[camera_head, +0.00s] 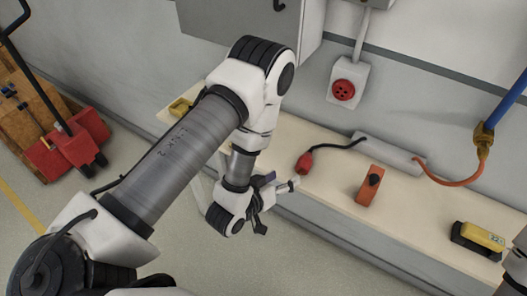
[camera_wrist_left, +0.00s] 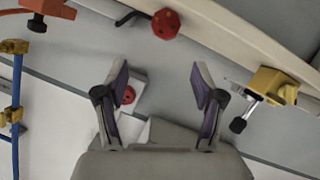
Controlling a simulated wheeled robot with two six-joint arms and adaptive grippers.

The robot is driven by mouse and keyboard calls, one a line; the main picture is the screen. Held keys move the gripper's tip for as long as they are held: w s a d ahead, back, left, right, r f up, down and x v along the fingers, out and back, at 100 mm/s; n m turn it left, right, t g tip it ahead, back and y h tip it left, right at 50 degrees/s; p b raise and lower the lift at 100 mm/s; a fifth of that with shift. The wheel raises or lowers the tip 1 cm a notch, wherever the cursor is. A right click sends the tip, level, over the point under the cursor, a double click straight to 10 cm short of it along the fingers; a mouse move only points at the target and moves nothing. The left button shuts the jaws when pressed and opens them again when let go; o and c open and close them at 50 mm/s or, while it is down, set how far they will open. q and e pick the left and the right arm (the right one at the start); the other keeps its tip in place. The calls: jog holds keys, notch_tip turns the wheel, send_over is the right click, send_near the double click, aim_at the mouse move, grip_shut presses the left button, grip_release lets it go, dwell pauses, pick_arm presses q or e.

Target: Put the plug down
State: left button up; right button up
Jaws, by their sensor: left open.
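The red plug (camera_head: 304,164) lies on the pale bench (camera_head: 325,192), with its black cable running right to a long grey box (camera_head: 388,154). In the left wrist view the plug (camera_wrist_left: 165,24) shows at the top, beyond the fingertips. My left gripper (camera_head: 276,207) is open at the bench's front edge, a little below the plug in the head view. In the left wrist view the space between its fingers (camera_wrist_left: 158,72) is empty, and the plug is apart from them. My right gripper is not in view.
A red wall socket (camera_head: 343,90) is above the bench. An orange block (camera_head: 369,186), a yellow device (camera_head: 478,238) and a yellow item (camera_head: 180,107) are on the bench. A blue pipe (camera_head: 509,103) stands at right; a red pallet truck (camera_head: 68,150) is left.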

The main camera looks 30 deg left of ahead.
pick_arm(q)
jog(key=s+a+f+g+y, duration=0.1)
jog(key=s+f+g, duration=0.3)
jog(key=s, duration=0.3)
jog(key=s+a+f+m+g, duration=0.1)
jog(key=s+a+f+g, duration=0.1)
jog(key=s+f+g, duration=0.3)
jog(key=s+a+f+m+g+y, duration=0.1)
jog(key=s+f+g, duration=0.3)
jog(key=s, duration=0.7)
jog(key=shift+a+f+g+y, duration=0.15)
jog(key=shift+a+g+y, duration=0.15)
jog(key=shift+a+g, duration=0.15)
jog(key=shift+o, duration=0.4)
